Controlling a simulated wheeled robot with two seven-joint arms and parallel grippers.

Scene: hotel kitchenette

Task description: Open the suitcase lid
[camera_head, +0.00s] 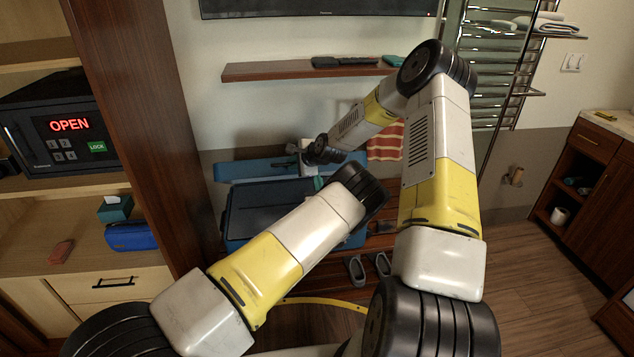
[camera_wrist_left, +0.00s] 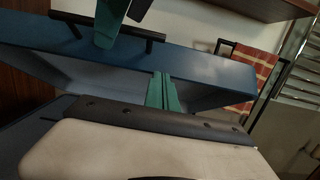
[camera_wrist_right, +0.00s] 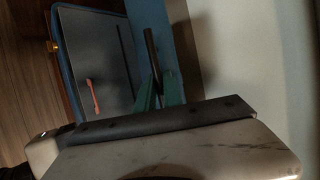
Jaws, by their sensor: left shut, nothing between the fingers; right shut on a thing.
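The blue suitcase stands against the wall, partly behind my arms. Its lid (camera_head: 240,169) is raised above the base (camera_head: 238,228), with a gap between them. The lid's edge (camera_wrist_left: 215,72) crosses the left wrist view, carrying a dark bar handle (camera_wrist_left: 75,28). My right gripper (camera_head: 291,163) is shut on that handle; its green fingers (camera_wrist_right: 159,95) close around the bar (camera_wrist_right: 151,50) in the right wrist view. My left gripper (camera_head: 319,183) is shut and empty just in front of the lid edge; its green fingers (camera_wrist_left: 162,92) are together.
A wooden shelf (camera_head: 290,70) with dark items is above the suitcase. A towel rail (camera_head: 495,85) stands to the right, and a cabinet with a safe (camera_head: 60,130) to the left. Grey slippers (camera_head: 356,270) are at the lower right of the suitcase. Open floor (camera_head: 530,270) lies right.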

